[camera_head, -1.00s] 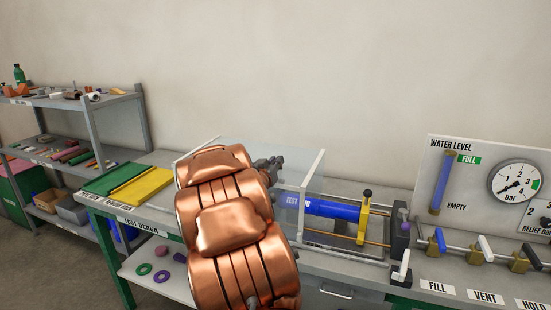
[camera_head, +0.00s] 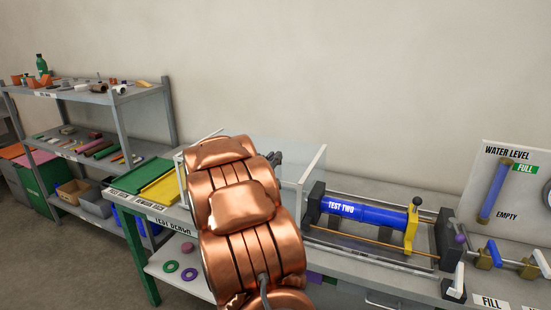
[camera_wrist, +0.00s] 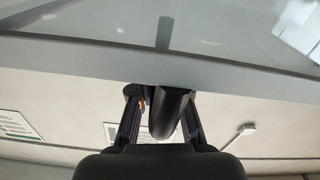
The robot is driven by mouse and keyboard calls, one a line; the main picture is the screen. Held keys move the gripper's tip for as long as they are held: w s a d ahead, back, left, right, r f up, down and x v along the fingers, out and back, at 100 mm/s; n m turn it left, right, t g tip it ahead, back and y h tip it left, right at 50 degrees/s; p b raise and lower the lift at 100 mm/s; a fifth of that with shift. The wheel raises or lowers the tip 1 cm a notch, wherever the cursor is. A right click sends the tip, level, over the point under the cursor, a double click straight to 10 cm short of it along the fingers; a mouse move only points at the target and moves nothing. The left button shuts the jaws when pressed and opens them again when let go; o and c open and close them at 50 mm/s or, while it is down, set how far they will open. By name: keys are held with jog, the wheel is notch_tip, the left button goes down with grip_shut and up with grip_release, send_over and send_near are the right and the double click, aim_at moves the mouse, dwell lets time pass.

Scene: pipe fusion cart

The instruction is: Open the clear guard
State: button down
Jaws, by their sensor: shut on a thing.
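The clear guard (camera_head: 314,172) is a see-through cover with pale edges on the bench, partly hidden behind my copper-coloured arm. Its right end stands just left of the blue pipe marked TEST TWO (camera_head: 362,215), which is uncovered. My gripper (camera_head: 277,158) shows only in part past the arm, at the guard. In the wrist view, the guard's pale edge and clear panel (camera_wrist: 100,58) cross the top. My gripper (camera_wrist: 160,100) is shut on a dark round handle (camera_wrist: 172,115) just below that edge.
The bench has a green mat (camera_head: 140,175) and a yellow mat (camera_head: 163,189) to the left. A yellow clamp (camera_head: 411,230) and black end block (camera_head: 447,232) stand right of the pipe. A stocked shelf unit (camera_head: 140,95) stands at the far left.

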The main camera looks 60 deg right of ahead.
jog(key=c, duration=1.1)
grip_release()
jog(key=shift+c, duration=0.2)
jog(key=s+a, duration=0.2)
jog(key=a, duration=0.9)
jog(key=shift+s+a, duration=0.25)
jog(key=shift+a, duration=0.1)
